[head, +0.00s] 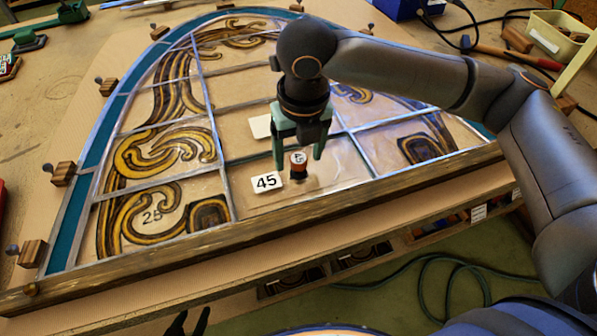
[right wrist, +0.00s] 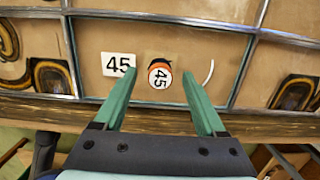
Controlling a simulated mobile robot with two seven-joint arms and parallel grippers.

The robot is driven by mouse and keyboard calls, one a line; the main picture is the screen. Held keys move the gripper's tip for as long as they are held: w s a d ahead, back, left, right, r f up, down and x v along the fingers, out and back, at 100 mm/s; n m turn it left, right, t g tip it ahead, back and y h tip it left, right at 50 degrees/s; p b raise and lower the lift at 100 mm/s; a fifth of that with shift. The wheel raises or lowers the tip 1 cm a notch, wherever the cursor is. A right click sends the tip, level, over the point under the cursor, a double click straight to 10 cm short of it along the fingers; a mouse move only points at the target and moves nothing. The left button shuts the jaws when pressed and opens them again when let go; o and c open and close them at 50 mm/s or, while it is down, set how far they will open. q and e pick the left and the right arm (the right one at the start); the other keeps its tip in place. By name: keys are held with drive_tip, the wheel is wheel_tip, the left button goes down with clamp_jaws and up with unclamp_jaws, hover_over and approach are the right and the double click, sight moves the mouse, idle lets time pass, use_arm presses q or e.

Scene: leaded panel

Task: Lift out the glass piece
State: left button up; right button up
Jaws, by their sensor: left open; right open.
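The glass piece (head: 340,163) is a clear pane in the lower middle of the leaded panel (head: 232,186); it also shows in the right wrist view (right wrist: 215,88). A small orange and dark knob (head: 299,168) with a white top marked 45 stands on it, and the right wrist view shows the knob too (right wrist: 160,74). A white 45 tag (head: 266,181) lies to its left. My right gripper (head: 298,158) is open, its green fingers on either side of the knob; contact is not visible. My left gripper (head: 188,322) is at the bottom edge, dark and partly cut off.
Wooden blocks with pins (head: 62,173) hold the panel's curved edge. A wooden bar (head: 150,262) runs along its front. Tools, including a hammer (head: 520,56), and a tray (head: 552,38) lie at the back right. A green hose (head: 440,262) lies on the floor.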

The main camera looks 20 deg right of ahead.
drive_tip(key=shift+w+f, duration=0.1)
drive_tip(key=shift+f, duration=0.7)
drive_tip(key=shift+c, duration=0.3)
clamp_jaws()
drive_tip(key=shift+r, duration=0.1)
idle(0.4)
